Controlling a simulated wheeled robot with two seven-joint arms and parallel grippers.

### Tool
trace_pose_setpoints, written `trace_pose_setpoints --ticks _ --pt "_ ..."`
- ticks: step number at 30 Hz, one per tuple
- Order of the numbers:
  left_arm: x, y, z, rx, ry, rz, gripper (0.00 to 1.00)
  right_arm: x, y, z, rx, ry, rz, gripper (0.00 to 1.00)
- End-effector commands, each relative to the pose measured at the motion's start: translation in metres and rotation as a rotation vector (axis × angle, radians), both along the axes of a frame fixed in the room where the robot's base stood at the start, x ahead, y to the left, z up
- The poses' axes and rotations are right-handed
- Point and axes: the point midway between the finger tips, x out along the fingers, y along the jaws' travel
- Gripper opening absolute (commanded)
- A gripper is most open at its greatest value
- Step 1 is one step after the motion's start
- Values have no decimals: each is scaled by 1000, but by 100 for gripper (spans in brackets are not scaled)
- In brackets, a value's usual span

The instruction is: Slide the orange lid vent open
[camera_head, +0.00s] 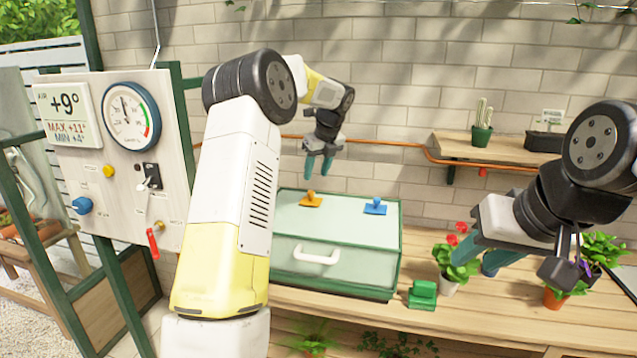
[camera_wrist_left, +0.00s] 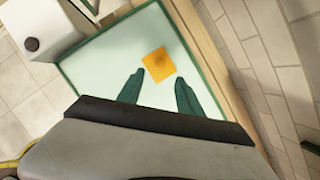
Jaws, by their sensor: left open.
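The orange lid vent (camera_head: 311,200) is a small orange plate with a round knob on the lid of the green-framed box (camera_head: 345,253). It also shows in the left wrist view (camera_wrist_left: 159,65), just beyond the fingertips. My left gripper (camera_head: 318,174) is open and empty above the lid, over the orange vent and apart from it in the head view. Its two green fingers also show in the left wrist view (camera_wrist_left: 157,85). My right gripper (camera_head: 478,262) is at the right, over the bench near the potted plants; its two green fingers are spread apart with nothing between them that I can make out.
A blue vent (camera_head: 375,206) sits on the same lid to the right. A white handle (camera_head: 316,254) is on the box front. A green block (camera_head: 422,294) and a red-flowered pot (camera_head: 452,268) stand on the bench. A gauge panel (camera_head: 120,150) stands left.

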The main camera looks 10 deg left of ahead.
Motion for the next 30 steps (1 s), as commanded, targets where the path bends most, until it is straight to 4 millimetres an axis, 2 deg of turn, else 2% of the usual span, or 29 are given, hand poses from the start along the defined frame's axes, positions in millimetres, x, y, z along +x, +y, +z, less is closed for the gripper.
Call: trace_pose_setpoints --ticks 5,15,20,27,28,30 --pt "6 4 -17 7 9 -15 43 0 0 0 0 -1 0 36" --pt "20 18 -64 6 7 -12 43 0 0 0 0 0 0 36" --pt "23 20 -73 5 5 -12 43 0 0 0 0 0 0 36" --pt "23 21 -74 5 5 -12 43 0 0 0 0 0 0 36" --pt "23 21 -73 5 5 -12 41 0 0 0 0 0 0 36" --pt "23 20 -74 5 5 -12 27 0 0 0 0 0 0 36"
